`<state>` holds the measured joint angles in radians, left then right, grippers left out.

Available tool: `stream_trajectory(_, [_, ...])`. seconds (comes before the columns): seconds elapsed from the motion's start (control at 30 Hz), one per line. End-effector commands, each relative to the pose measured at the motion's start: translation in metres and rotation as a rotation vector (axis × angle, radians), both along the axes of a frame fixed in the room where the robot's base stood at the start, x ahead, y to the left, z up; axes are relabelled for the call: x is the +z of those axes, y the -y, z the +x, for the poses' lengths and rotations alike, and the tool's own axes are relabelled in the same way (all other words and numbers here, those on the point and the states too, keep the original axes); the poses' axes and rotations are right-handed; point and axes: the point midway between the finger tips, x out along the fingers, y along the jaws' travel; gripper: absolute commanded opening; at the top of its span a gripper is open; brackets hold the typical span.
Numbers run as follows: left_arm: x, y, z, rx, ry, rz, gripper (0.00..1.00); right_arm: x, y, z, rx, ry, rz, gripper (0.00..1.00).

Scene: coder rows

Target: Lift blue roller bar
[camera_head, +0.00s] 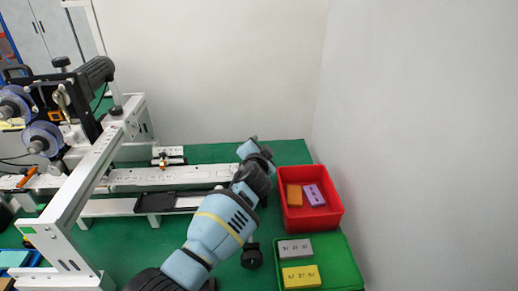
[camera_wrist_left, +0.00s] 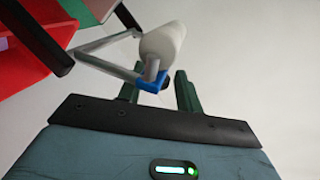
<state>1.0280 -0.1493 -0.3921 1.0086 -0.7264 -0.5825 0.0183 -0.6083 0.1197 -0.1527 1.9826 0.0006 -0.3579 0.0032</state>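In the left wrist view a white roller (camera_wrist_left: 163,40) on a grey shaft leads to a blue end piece (camera_wrist_left: 150,80), with a thin grey bar running off to the left. The blue piece appears between or just beyond the two dark green fingers of my left gripper (camera_wrist_left: 158,90); I cannot tell if they touch it. The fingers stand apart. In the head view my left arm reaches up from the bottom, its gripper end (camera_head: 254,150) over the green table, with the fingers not clear. I cannot pick out the roller bar there. My right gripper is not in view.
A red tray (camera_head: 322,226) with an orange and a purple block stands right of my arm. A green tray (camera_head: 345,262) with a grey and a yellow block lies in front of it. The white coder frame (camera_head: 95,165) fills the left. A wall closes off the right.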

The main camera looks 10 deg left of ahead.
Motion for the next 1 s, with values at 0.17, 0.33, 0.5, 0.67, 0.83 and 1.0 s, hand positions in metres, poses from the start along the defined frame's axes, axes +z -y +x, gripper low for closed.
stream_trajectory(0.17, [-0.002,0.000,-0.001,0.000,-0.004,-0.001,0.40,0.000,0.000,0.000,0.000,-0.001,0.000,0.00])
stream_trajectory(0.33, [-0.003,0.000,-0.002,0.000,-0.005,-0.002,0.40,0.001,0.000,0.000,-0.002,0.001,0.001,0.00])
stream_trajectory(0.5, [0.002,0.001,-0.013,0.001,-0.003,-0.003,0.40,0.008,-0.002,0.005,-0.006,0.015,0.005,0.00])
stream_trajectory(0.67, [0.008,0.001,-0.033,0.000,0.001,-0.004,0.40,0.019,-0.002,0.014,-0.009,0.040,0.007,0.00])
stream_trajectory(0.83, [0.013,0.002,-0.055,0.000,0.002,-0.003,0.40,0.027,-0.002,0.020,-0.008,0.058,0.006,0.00])
stream_trajectory(1.0, [0.014,0.002,-0.071,0.001,-0.001,-0.002,0.40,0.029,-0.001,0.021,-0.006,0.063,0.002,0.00])
